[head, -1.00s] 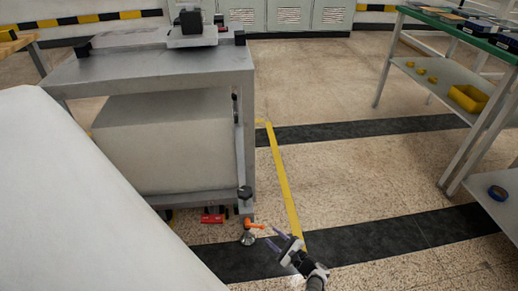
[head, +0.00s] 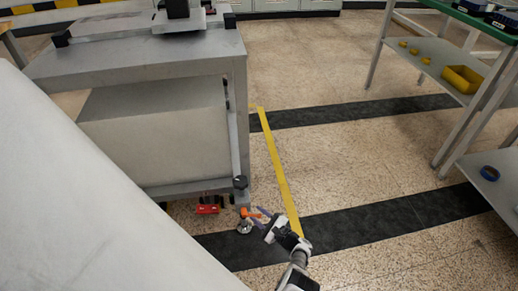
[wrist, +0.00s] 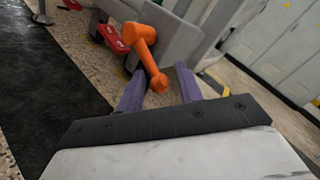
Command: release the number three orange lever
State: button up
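An orange lever (head: 249,213) sits low at the near right corner of the grey metal table, above a round metal foot (head: 244,227). My gripper (head: 262,214) is at the lever's right side, close to the floor. In the wrist view the orange lever (wrist: 143,47) points toward me, and its knobbed end lies between the two purple fingers of my gripper (wrist: 160,88). The fingers are apart, with a gap on both sides of the lever end. I cannot tell whether either finger touches it.
The grey table (head: 150,60) stands left, with a red part (head: 207,206) under its lower edge. A red part also shows in the wrist view (wrist: 112,39). A shelf (head: 425,62) with a yellow bin (head: 463,79) stands right. The floor between is clear.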

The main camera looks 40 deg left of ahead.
grip_shut()
jog(key=r+n+h+p, duration=0.1)
jog(key=p, duration=0.2)
jog(key=shift+d+r, duration=0.1)
jog(key=shift+r, duration=0.3)
jog(key=shift+w+r+n+h+p, duration=0.1)
jog(key=shift+r+n+h+p, duration=0.25)
jog(key=shift+n+h+p, duration=0.65)
jog(key=shift+p, duration=0.75)
